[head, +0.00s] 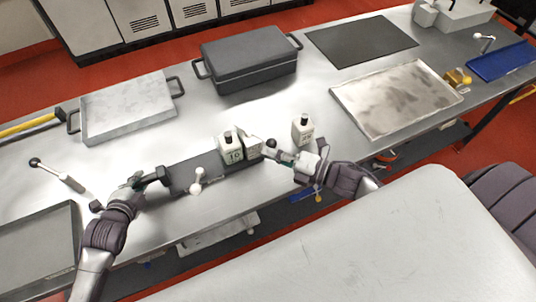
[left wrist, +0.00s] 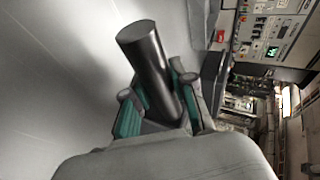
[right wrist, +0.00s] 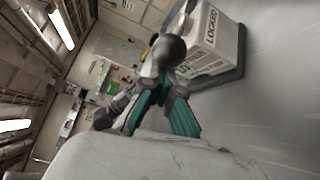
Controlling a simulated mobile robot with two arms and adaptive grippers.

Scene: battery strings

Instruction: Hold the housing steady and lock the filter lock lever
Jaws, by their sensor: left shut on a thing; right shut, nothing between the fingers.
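The housing (head: 205,167) is a long dark block on the bench, with a post at its left end. My left gripper (head: 140,181) is shut on that post, a dark cylinder (left wrist: 153,70) between its teal fingers in the left wrist view. A white block marked LOCKED (right wrist: 214,38) stands on a dark base in the right wrist view. A dark ball knob (right wrist: 170,50), apparently the lever's end, is in front of my right gripper (right wrist: 163,84). In the head view the knob (head: 271,143) is beside the right gripper (head: 281,155), which is shut and empty. Contact with the knob is unclear.
A white bottle-like block (head: 302,130) stands right of the housing. A white ball-topped piece (head: 197,181) is at the housing's front edge. A dark lidded case (head: 248,60) and a grey tray (head: 126,106) are behind. A stained plate (head: 396,98) lies right.

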